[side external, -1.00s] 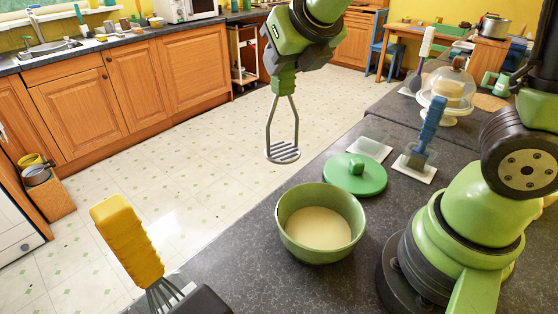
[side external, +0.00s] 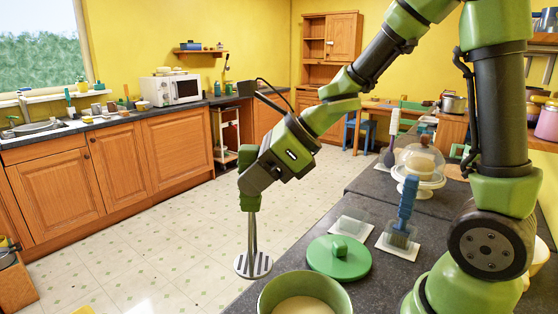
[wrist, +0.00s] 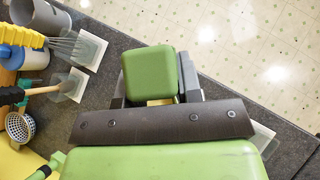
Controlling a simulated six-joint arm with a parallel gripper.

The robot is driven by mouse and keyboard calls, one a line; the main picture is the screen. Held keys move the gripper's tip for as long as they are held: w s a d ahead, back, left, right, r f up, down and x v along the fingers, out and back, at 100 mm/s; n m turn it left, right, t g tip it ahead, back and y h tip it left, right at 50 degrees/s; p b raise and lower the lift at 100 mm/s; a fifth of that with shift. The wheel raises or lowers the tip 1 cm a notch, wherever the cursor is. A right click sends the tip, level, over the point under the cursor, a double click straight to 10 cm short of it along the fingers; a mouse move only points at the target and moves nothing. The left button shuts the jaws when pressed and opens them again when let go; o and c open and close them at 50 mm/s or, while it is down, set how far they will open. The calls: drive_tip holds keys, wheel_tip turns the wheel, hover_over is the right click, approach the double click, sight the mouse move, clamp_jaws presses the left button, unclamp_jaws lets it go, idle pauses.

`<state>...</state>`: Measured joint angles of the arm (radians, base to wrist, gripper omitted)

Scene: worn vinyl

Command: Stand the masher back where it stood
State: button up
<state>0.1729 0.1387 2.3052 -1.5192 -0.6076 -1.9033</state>
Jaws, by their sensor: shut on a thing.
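The masher has a green handle (side external: 250,203), grey metal rods and a round slotted plate (side external: 253,265). It hangs upright from my gripper (side external: 250,186), which is shut on the handle. In the side view its plate appears in the air against the floor, left of the counter edge. In the wrist view the block-like handle end (wrist: 150,73) sits between the grey fingers (wrist: 155,95). A white square pad with a clear holder (side external: 350,226) stands empty behind the green lid (side external: 339,258). In the wrist view a white pad (wrist: 263,138) is mostly hidden behind my gripper.
A green bowl (side external: 305,292) of pale contents is at the front. A blue-handled tool (side external: 407,200) stands on another pad, near a domed cake stand (side external: 420,168).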

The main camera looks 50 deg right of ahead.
drive_tip(key=s+a+f+n+g+y, duration=0.1)
drive_tip(key=s+a+n+g+y, duration=0.2)
drive_tip(key=s+a+n+g, duration=0.8)
drive_tip(key=a+n, duration=0.4)
drive_tip(key=shift+s+a+f+n, duration=0.15)
drive_tip(key=shift+s+f+n, duration=0.2)
drive_tip(key=shift+s+n, duration=0.05)
drive_tip(key=shift+f, duration=2.9)
drive_tip(key=shift+w+f, duration=0.1)
drive_tip(key=shift+f, duration=0.55)
drive_tip(key=o, duration=1.2)
drive_tip(key=shift+c, duration=0.2)
